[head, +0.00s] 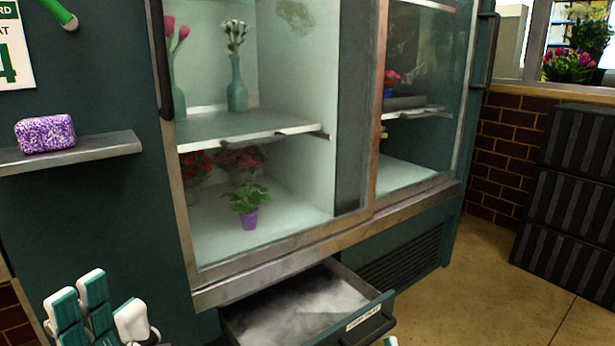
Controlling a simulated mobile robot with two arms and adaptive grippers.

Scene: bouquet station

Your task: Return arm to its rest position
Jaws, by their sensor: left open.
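My left gripper (108,310) is at the bottom left, in front of the dark green cabinet side and below the small shelf. Its white and teal fingers point up and stand apart. I see nothing between them, and it touches nothing that I can see. The rest of the left arm is cut off by the picture edge. A small white and teal tip (390,341) shows at the bottom edge, right of the open drawer. It looks like part of my right gripper, but too little shows to tell its state.
A drawer (373,325) stands pulled out at the bottom of the flower cooler (285,255). The cooler holds vases and a purple pot (249,218). A shelf (92,152) with a purple speckled block (45,134) juts out at left. Black crates (570,190) stand at right; floor between is clear.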

